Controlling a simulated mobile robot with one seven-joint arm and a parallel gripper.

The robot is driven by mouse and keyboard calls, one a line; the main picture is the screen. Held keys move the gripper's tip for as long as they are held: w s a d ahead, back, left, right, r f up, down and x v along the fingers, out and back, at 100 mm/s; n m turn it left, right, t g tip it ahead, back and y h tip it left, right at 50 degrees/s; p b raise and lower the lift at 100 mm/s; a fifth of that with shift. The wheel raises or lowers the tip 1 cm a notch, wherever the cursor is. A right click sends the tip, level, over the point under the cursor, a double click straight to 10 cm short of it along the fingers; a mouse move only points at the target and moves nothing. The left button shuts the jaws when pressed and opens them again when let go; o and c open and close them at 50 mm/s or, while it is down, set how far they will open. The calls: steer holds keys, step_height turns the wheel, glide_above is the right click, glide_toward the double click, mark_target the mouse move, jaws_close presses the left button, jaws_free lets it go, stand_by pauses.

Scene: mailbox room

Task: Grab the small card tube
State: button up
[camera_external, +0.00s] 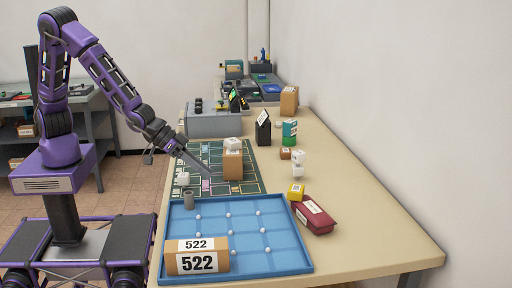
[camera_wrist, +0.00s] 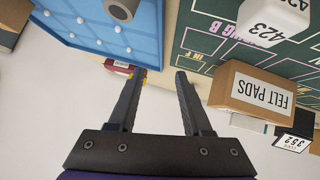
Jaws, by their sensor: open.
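A small grey-brown tube (camera_external: 188,199) stands upright at the far left corner of the blue tray (camera_external: 290,258). In the wrist view the tube (camera_wrist: 120,10) shows at the top edge, its round open end towards me, partly cut off. My gripper (camera_external: 206,172) is over the green mat, above and a little beyond the tube and to its right.
A brown FELT PADS box (camera_wrist: 252,88) stands near my right finger, with a white 423 box (camera_wrist: 272,20) beyond. A brown 522 box (camera_external: 197,262) lies at the tray's front. A dark red box (camera_external: 312,215) is right of the tray. The right front table is clear.

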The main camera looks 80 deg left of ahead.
mark_target(199, 209)
steer(key=s, duration=0.1)
steer(key=s+f, duration=0.1)
steer(key=s, duration=0.1)
steer(key=s+f, duration=0.1)
steer(key=shift+s+d, duration=0.2)
steer(key=shift+d, duration=0.2)
steer(key=shift+m+t+h, duration=0.3)
steer(key=shift+t+h, duration=0.2)
steer(key=shift+t, duration=0.3)
steer(key=s, duration=0.1)
steer(key=s+r, duration=0.1)
steer(key=s, duration=0.1)
steer(key=s+d+r, duration=0.1)
steer(key=shift+s+d+r, duration=0.1)
steer(key=shift+s, duration=0.2)
steer(key=f, duration=0.1)
steer(key=f+m+b, duration=0.1)
steer(key=d+f+b, duration=0.1)
steer(key=shift+w+m+t, duration=0.3)
steer(key=shift+w+t, duration=0.05)
steer(key=shift+t, duration=0.05)
steer(key=shift+d+f+m+t+b, duration=0.3)
steer(key=shift+d+f+m+b, duration=0.1)
steer(key=shift+m+b, duration=0.25)
steer(key=shift+w+d+f, duration=0.1)
steer(key=shift+w+f, duration=0.05)
steer(key=shift+w, duration=0.05)
steer(key=b+x, duration=0.1)
steer(key=x, duration=0.6)
steer(key=shift+w+d, duration=0.15)
